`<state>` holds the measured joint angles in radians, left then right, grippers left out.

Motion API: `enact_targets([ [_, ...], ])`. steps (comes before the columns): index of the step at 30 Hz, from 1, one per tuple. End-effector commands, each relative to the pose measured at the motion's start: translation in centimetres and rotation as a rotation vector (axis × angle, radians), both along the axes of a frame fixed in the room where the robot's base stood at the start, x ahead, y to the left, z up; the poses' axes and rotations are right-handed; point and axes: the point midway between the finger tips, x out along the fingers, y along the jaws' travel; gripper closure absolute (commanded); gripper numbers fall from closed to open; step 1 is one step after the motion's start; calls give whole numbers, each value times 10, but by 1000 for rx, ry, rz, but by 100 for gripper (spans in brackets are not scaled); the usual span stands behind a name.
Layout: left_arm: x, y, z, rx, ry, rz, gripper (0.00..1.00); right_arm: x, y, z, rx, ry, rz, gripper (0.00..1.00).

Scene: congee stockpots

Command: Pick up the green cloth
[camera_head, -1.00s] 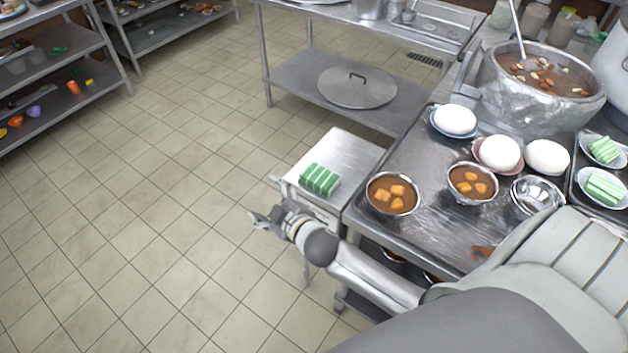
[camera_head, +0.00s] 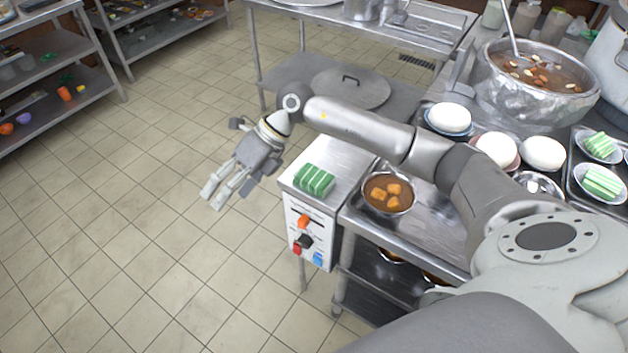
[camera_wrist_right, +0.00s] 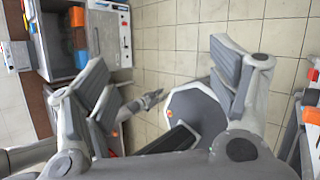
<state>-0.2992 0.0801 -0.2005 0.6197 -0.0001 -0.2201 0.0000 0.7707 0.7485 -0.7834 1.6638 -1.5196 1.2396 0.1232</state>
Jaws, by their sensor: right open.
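The green cloth (camera_head: 314,181) is a folded, white-striped block lying on the metal top of a small cabinet (camera_head: 343,160), near its left front edge in the head view. My right gripper (camera_head: 213,193) is open and empty, to the left of the cloth and apart from it, over the floor. Its fingers point down and left. In the right wrist view the fingers of the right gripper (camera_wrist_right: 165,85) stand wide apart with nothing held between them. I cannot make out the cloth there. My left gripper does not show clearly.
The cabinet's white front has coloured knobs (camera_head: 304,221). Right of it a metal counter (camera_head: 425,215) carries a bowl of brown food (camera_head: 388,193), white buns (camera_head: 449,117) and a large stockpot (camera_head: 530,95). Striped green pieces (camera_head: 602,183) lie in dishes far right. The tiled floor at left is clear.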

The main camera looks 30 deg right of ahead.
Motion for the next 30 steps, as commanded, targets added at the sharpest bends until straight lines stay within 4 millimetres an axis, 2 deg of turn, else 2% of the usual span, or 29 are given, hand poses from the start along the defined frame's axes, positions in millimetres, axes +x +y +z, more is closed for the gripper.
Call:
enact_targets([
  [1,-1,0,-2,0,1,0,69,5,-30,-3,-129,-8,14,20],
  [6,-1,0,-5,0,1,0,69,9,-128,-3,-508,25,15,20],
  [9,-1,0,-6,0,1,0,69,7,-170,6,-659,55,-7,20],
  [12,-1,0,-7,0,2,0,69,5,-197,14,-750,77,-28,20],
  [16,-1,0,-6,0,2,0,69,3,-209,10,-791,94,-36,20],
  [24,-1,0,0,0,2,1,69,2,-208,-30,-790,95,-36,20],
  [30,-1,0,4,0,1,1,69,2,-208,-45,-789,94,-34,20],
])
